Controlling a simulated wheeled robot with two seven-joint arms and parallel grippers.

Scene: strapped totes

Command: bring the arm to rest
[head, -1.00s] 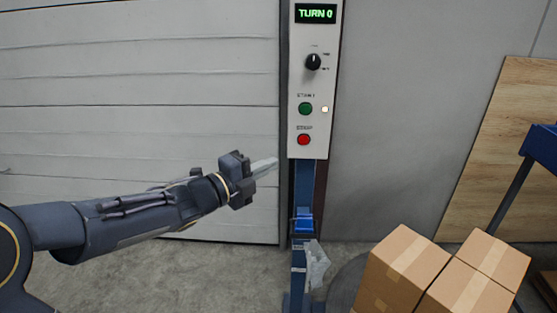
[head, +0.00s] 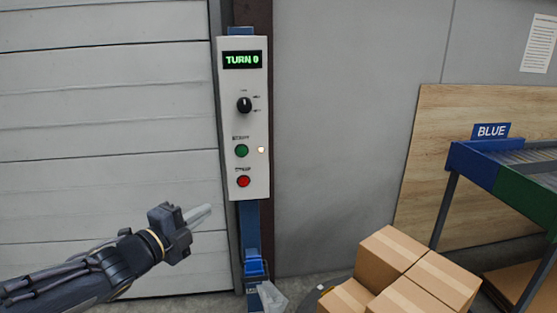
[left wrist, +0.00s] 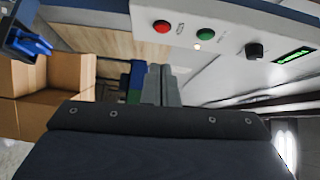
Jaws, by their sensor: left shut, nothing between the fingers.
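My left arm comes in from the lower left of the head view. Its gripper (head: 200,214) is shut and empty, with the fingers pointing right and slightly up, in front of the pale shutter door. The fingers also show in the left wrist view (left wrist: 164,84). The gripper is left of and below the control panel (head: 242,195) and looks apart from it. My right gripper is not in view.
The panel has a display (head: 243,60) reading "TURN 0", a dark knob (head: 244,105), a green button (head: 241,151), a lit lamp and a red button (head: 243,181). Cardboard boxes (head: 395,247) stand lower right. A rack (head: 475,165) labelled BLUE stands at right.

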